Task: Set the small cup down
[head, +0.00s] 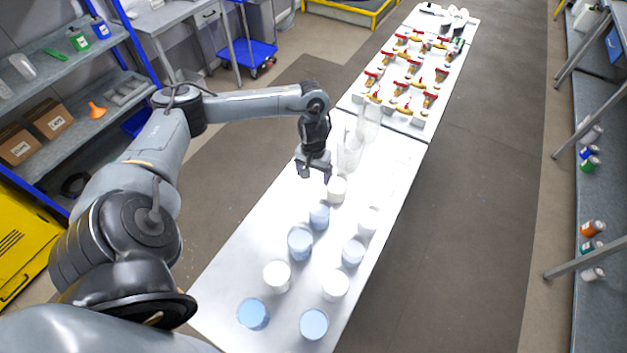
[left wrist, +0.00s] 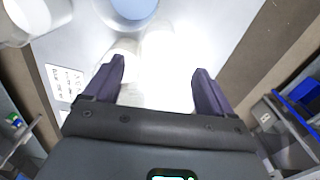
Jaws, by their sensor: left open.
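My left gripper (head: 313,176) is open above the far half of the white table (head: 240,248). A white cup (head: 337,188) stands on the table just right of and below the gripper in the head view. In the left wrist view the two dark fingers of my left gripper (left wrist: 158,76) are spread wide, with a bright, washed-out white area between them. I cannot tell whether a cup is in that glare. A blue cup (head: 319,216) stands a little nearer. Which cup is the small one is not clear. My right gripper is not in view.
Several more blue and white cups, among them a blue one (head: 300,242) and a white one (head: 277,275), stand on the near half of the table. Clear vessels (head: 350,150) stand behind the gripper. Red-and-yellow fittings (head: 415,66) fill a farther table.

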